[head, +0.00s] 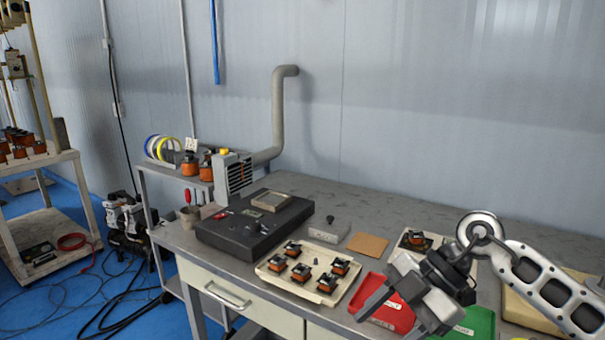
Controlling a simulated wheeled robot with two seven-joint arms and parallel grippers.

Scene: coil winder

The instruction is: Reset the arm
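My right arm (545,285) comes in from the right edge, white with dark oval openings. It reaches over the front right of the grey workbench (350,205). My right gripper (389,322) points down and to the left above the red tray (398,314) and beside the green tray (480,322). Its two fingers are apart, with red tray showing between them and nothing held. The gripper hides part of both trays. My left arm and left gripper are not in view.
A cream tray (333,298) holds several orange-and-black coils left of the gripper. A black device (258,240), a brown pad (367,244) and another coil (416,239) on a small tray stand farther back. A grey duct (278,110) rises by the wall.

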